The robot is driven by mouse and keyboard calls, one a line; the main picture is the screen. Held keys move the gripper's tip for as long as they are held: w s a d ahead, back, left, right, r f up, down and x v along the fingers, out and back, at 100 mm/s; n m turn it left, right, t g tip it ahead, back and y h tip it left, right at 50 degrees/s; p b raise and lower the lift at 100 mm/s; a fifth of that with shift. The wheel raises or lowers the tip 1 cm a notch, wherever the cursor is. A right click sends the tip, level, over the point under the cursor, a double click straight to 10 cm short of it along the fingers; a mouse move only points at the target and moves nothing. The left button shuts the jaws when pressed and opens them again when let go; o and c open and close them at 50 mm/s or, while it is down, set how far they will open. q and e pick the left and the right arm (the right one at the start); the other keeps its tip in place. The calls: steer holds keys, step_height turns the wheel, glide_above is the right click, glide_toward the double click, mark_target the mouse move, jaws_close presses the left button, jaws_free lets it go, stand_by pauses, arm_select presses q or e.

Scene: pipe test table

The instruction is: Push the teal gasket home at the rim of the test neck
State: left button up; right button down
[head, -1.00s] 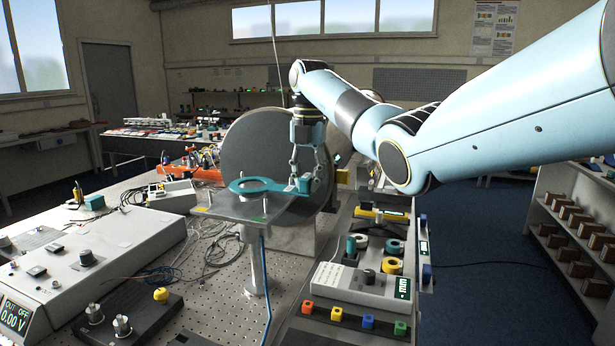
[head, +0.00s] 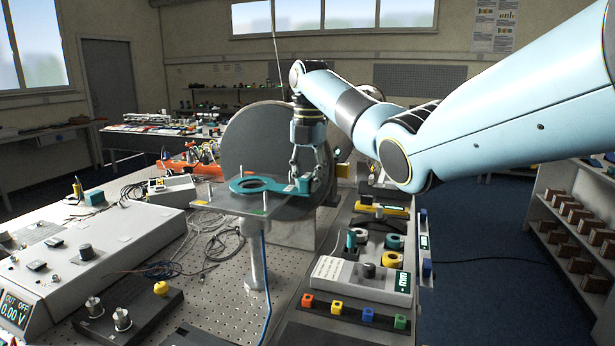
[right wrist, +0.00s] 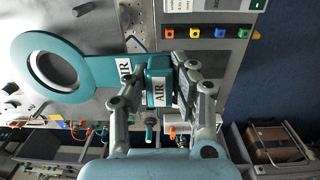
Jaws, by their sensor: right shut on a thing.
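The teal gasket (head: 240,186) is a flat ring with a broad tab, held roughly level. My right gripper (head: 305,184) is shut on the tab end. In the right wrist view the gasket ring (right wrist: 22,65) is at the left, and its tab runs between the fingers of my right gripper (right wrist: 160,84) to a teal block labelled AIR. In the head view the ring overlaps a clear plate (head: 230,207) on a pale post; I cannot tell whether they touch. A large grey disc (head: 255,145) stands upright behind. I cannot make out the test neck's rim for certain. My left gripper is not in view.
A perforated table (head: 212,285) lies below, with loose cables near the post. A grey instrument box (head: 345,278) and a row of coloured blocks stand at the front right. A power supply (head: 110,235) is at the left.

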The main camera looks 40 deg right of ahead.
steer(key=shift+f, duration=0.45)
steer(key=c, duration=1)
jaws_free()
steer(key=shift+c, duration=0.2)
